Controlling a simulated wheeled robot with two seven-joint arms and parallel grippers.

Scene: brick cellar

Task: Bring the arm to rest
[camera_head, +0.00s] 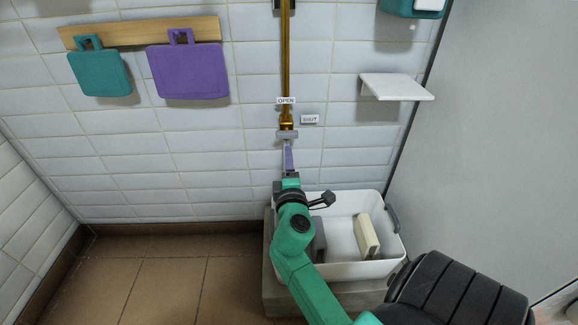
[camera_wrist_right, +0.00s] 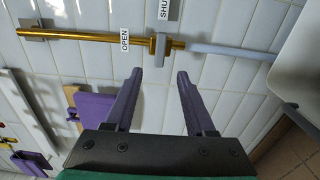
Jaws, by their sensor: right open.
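My right arm (camera_head: 296,245) is green and reaches up to the tiled wall in the head view. My right gripper (camera_head: 288,143) is in front of the lower end of a brass pipe (camera_head: 286,60). In the right wrist view its two purple fingers (camera_wrist_right: 158,76) are spread apart with nothing between them. A grey crosspiece on the brass pipe (camera_wrist_right: 161,48) lies just beyond the fingertips and appears apart from them. It runs across the pipe, near the OPEN label (camera_wrist_right: 125,40) and the SHUT label (camera_wrist_right: 164,9). My left gripper does not show.
A white basin (camera_head: 345,271) below my right forearm holds a cream block (camera_head: 367,236) and a dark grey thing (camera_head: 319,240). A white shelf (camera_head: 397,87) juts out at right. Teal (camera_head: 100,75) and purple (camera_head: 188,72) boards hang at left. The floor at left is clear.

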